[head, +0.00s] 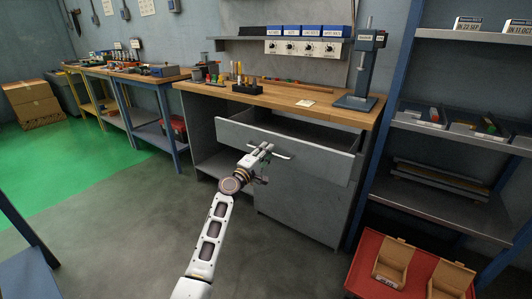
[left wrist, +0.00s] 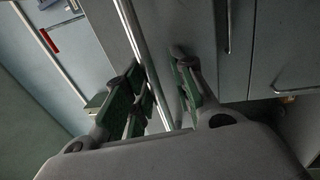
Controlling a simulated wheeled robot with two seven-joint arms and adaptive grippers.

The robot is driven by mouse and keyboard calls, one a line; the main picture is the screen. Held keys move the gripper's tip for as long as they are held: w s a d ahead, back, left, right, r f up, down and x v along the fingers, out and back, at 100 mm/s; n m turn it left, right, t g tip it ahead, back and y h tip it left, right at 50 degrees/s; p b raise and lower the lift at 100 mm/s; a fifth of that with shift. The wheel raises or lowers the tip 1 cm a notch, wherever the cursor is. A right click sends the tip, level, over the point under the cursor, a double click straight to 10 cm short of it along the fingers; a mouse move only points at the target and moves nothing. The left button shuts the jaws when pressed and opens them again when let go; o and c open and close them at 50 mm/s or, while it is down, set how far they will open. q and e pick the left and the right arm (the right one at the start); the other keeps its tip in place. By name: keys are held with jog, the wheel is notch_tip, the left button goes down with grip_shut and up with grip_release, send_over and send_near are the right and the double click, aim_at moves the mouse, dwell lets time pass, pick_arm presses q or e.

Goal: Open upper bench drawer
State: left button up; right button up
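The upper bench drawer (head: 318,160) is pulled out from under the wooden bench top, and its dark inside shows behind the front panel. Its pale bar handle (head: 284,155) is on the front. My left gripper (head: 264,150) is at this handle. In the left wrist view, the handle bar (left wrist: 134,28) runs between the two green-padded fingers of my left gripper (left wrist: 160,70). The fingers are apart, with the bar closer to the left finger and a gap to the right one. My right gripper is not in view.
The bench top (head: 285,97) holds a black tool block (head: 247,87) and a grey stand (head: 362,75). A blue-framed shelf (head: 450,165) stands close on the right. A red bin with cardboard boxes (head: 378,262) is at the lower right. The floor on the left is clear.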

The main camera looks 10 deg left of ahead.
pick_arm(q)
jog(key=shift+s+a+r, duration=0.1)
jog(key=shift+s, duration=0.05)
dwell(0.3)
jog(key=v, duration=1.1)
jog(key=shift+s, duration=0.35)
jog(key=shift+a, duration=0.1)
dwell(0.5)
